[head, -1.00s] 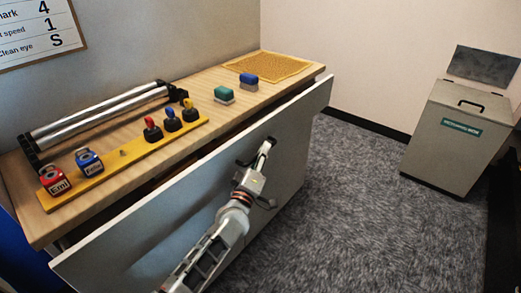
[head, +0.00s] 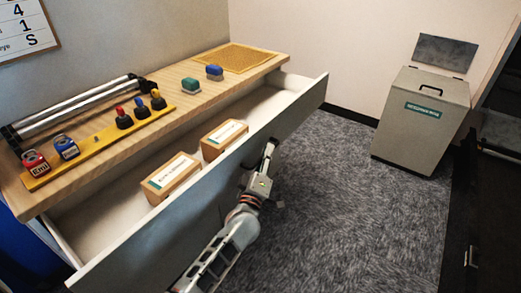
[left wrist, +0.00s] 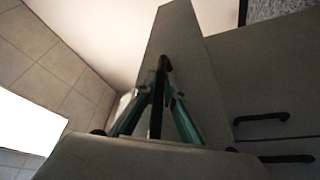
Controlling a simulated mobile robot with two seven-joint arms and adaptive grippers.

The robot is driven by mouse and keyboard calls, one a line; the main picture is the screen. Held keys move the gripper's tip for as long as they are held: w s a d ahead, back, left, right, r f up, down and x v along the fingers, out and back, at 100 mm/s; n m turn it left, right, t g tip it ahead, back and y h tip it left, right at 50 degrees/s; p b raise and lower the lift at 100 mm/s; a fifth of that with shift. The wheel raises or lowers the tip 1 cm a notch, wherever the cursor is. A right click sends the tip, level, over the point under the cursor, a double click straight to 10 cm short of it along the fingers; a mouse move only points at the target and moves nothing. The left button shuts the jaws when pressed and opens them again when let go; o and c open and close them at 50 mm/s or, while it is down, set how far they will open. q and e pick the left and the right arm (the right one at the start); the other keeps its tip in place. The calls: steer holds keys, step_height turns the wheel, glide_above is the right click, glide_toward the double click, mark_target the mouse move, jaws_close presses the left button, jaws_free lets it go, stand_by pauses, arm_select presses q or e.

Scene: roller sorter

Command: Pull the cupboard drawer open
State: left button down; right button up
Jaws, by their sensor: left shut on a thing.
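The cupboard drawer (head: 298,110) stands pulled out from under the wooden top, with its white interior showing. Two cardboard boxes, the front one (head: 171,177) and the rear one (head: 224,138), lie inside it. My left gripper (head: 268,156) is at the outside of the drawer front. In the left wrist view, its green-sided fingers (left wrist: 158,112) close around the dark bar handle (left wrist: 164,64) on the drawer front. The handle is mostly hidden in the head view. My right gripper is not in view.
The wooden top (head: 190,82) holds a roller frame (head: 80,108), a yellow rack (head: 97,146) with stamps and bottles, blue (head: 214,72) and green (head: 190,87) blocks and a yellow mat (head: 232,57). A grey bin (head: 420,125) stands right. Carpet between is clear.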

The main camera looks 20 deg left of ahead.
arm_select(q)
steer(key=shift+s+d+f, duration=0.1)
steer(key=shift+s+d, duration=0.15)
steer(key=shift+d, duration=0.4)
steer(key=shift+s+d, duration=0.25)
steer(key=shift+d, duration=0.35)
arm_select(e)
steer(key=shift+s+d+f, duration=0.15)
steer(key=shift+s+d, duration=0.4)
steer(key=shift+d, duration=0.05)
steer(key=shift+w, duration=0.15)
arm_select(q)
steer(key=c, duration=2.4)
jaws_free()
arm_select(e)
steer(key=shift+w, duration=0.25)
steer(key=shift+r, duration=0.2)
arm_select(q)
steer(key=v, duration=1.2)
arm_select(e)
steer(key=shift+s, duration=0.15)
arm_select(q)
steer(key=shift+s, duration=0.1)
